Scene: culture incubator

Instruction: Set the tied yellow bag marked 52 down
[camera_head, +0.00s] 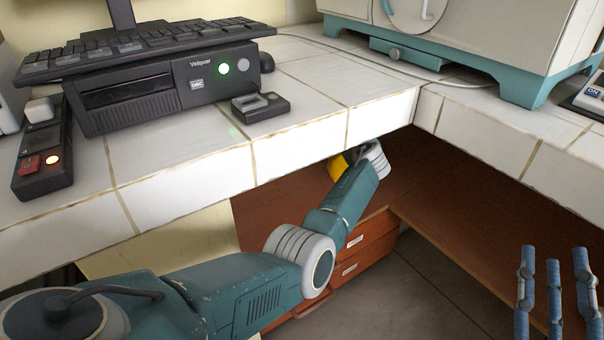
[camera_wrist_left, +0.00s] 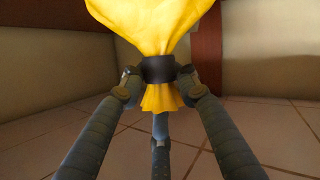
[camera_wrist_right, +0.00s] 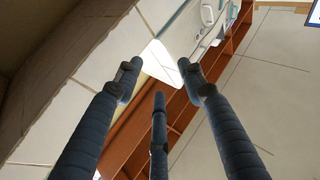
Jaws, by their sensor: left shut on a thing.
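The tied yellow bag (camera_wrist_left: 155,28) fills the top of the left wrist view, with a dark band (camera_wrist_left: 159,69) around its neck. Its number is not visible. My left gripper (camera_wrist_left: 160,80) is shut on the bag at this band, with the gathered end hanging between its fingers. In the head view only a small yellow patch of the bag (camera_head: 337,168) shows beneath the counter edge, beside my left wrist; the left fingers are hidden there. My right gripper (camera_head: 554,258) is open and empty at the lower right; it also shows in the right wrist view (camera_wrist_right: 160,72).
The white tiled counter (camera_head: 180,165) overhangs my left arm. It carries a black computer unit (camera_head: 165,85), a small black device (camera_head: 260,107) and a control box with a red button (camera_head: 40,160). Below are a brown shelf (camera_head: 420,190) and drawers (camera_head: 365,250).

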